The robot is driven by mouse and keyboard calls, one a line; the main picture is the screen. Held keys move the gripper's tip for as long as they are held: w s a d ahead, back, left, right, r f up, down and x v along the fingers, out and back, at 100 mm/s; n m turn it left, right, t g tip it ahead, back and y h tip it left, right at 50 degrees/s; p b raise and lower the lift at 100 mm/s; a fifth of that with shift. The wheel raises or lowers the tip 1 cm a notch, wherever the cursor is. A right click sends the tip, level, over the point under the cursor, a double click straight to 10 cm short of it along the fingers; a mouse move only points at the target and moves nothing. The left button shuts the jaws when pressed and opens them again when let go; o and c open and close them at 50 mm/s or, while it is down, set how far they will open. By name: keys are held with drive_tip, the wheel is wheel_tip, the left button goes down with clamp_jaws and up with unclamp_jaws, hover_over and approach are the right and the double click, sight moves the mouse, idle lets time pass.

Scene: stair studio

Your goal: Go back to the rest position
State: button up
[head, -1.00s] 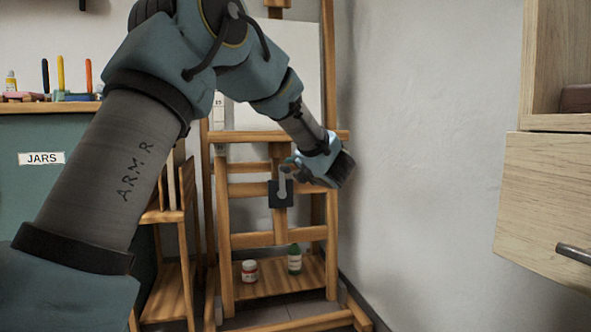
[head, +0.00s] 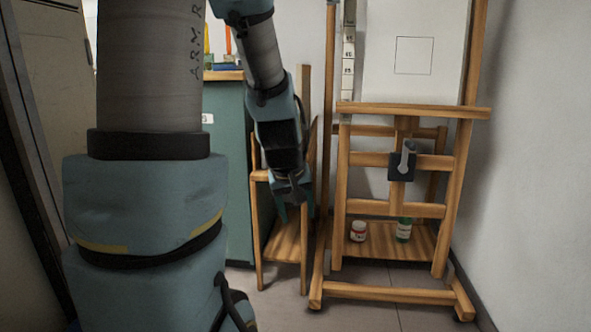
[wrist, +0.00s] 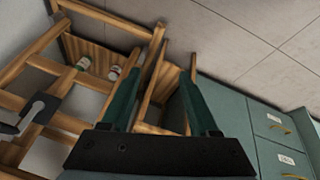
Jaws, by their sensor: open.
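My gripper (head: 292,207) hangs low in the head view, in front of the small wooden rack beside the green cabinet. In the wrist view my gripper (wrist: 160,100) has its two green fingers spread wide apart with nothing between them. The gripper is open and empty. My arm comes in from the left of the head view and bends down to it.
A wooden easel (head: 415,111) stands right, holding a white canvas (head: 410,85). A white jar (head: 358,231) and a green bottle (head: 404,230) sit on its lower shelf. The wooden rack (head: 281,250) and green cabinet (head: 228,150) stand left. Floor (head: 370,313) in front is clear.

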drive_tip(key=s+a+m+g+y+p, duration=0.2)
drive_tip(key=s+a+m+g, duration=0.1)
drive_tip(key=s+a, duration=0.6)
wheel_tip(320, 180, up, 37)
drive_tip(key=d+p, duration=0.2)
drive_tip(key=p, duration=3.5)
drive_tip(key=shift+w+r+h, duration=0.15)
drive_tip(key=shift+h, duration=0.15)
drive_tip(key=shift+c, duration=0.3)
